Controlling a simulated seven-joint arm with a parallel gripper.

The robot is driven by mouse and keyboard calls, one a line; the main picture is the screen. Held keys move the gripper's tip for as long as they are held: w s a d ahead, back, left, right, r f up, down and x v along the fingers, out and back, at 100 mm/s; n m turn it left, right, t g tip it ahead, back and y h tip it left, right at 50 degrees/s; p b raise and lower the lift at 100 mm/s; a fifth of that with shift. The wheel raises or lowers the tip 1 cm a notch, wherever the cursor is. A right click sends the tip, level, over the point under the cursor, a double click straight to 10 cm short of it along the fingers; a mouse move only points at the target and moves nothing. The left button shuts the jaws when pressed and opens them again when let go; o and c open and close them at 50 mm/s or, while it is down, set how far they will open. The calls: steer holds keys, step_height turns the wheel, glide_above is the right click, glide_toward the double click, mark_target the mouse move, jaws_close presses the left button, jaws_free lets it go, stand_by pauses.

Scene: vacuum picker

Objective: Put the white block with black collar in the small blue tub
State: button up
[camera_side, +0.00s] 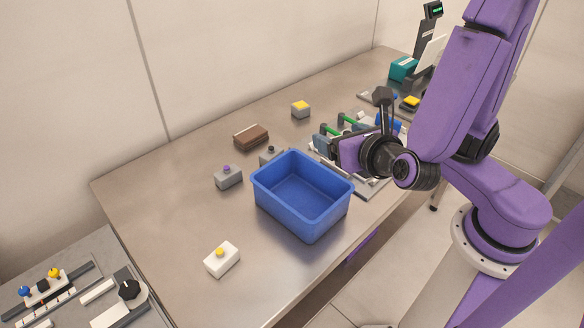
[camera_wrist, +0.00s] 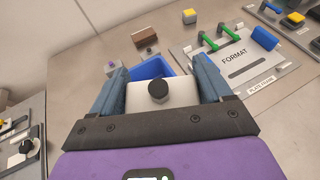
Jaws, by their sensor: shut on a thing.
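The white block with black collar (camera_wrist: 136,98) is between the two fingers of my gripper (camera_wrist: 159,66) in the wrist view, with a round black knob-like part on top. My gripper is shut on it. The side view shows my gripper (camera_side: 324,142) above the table, behind and right of the small blue tub (camera_side: 301,219); the held block cannot be made out there. The tub looks empty in the side view. In the wrist view the tub (camera_wrist: 151,67) shows partly, beyond the held block.
A grey block with a dark knob (camera_side: 268,157) stands close behind the tub. A purple-knobbed grey block (camera_side: 228,179), a brown block (camera_side: 251,137), a yellow-topped block (camera_side: 300,110) and a yellow-knobbed white block (camera_side: 221,261) stand around. A plate with green handles (camera_wrist: 235,62) lies right.

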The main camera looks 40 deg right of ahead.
steer(key=w+a+f, duration=0.2)
steer(key=w, duration=0.3)
steer(key=shift+w+f, duration=0.4)
steer(key=shift+w+a+f, duration=0.25)
steer(key=shift+w+f, duration=0.5)
steer(key=shift+f, duration=0.25)
steer(key=shift+w+a+f, duration=0.2)
steer(key=shift+w+f, duration=0.6)
steer(key=shift+f, duration=0.15)
steer(key=shift+w+a+f, duration=0.25)
steer(key=shift+w+f, duration=0.5)
steer(key=shift+f, duration=1.75)
steer(key=shift+f, duration=0.6)
steer(key=o, duration=1.2)
steer(key=shift+r, duration=0.1)
